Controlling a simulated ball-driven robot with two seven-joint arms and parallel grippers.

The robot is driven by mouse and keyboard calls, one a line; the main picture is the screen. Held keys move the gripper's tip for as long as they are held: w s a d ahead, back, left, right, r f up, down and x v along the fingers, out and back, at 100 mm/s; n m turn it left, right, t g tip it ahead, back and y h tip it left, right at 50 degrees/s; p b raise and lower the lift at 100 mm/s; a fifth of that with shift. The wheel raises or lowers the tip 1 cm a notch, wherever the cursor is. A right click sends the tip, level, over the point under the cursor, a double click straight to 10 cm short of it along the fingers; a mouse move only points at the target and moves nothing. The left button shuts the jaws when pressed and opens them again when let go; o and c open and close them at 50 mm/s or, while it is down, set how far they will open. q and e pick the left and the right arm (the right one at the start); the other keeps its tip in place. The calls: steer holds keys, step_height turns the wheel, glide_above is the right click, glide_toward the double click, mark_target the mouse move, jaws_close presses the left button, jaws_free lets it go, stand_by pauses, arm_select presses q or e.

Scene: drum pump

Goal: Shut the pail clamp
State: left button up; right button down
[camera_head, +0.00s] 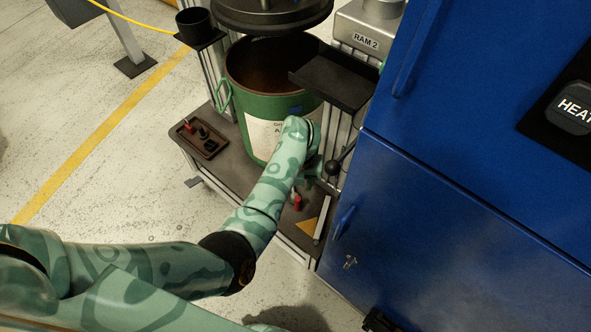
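The green pail (242,80) stands upright and open-topped on the dark base plate (228,178), with a white label on its front. My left arm reaches across in front of the pail's right side. My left gripper (314,172) is at its end, just left of a black ball knob (333,167) on a lever. My wrist hides most of the fingers, so I cannot tell whether they touch the lever or are open. A red-handled part (297,201) stands on the plate below the gripper. Which part is the clamp is unclear. My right gripper is out of view.
A round dark lid (272,12) hangs above the pail. A black shelf (335,82) sticks out at its right. A blue cabinet (450,170) closes off the right side. A brown tray (202,138) with small parts lies left.

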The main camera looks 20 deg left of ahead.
arm_select(q)
step_height(320, 180, up, 5)
steer(key=shift+f+p, duration=0.1)
steer(key=shift+p, duration=0.75)
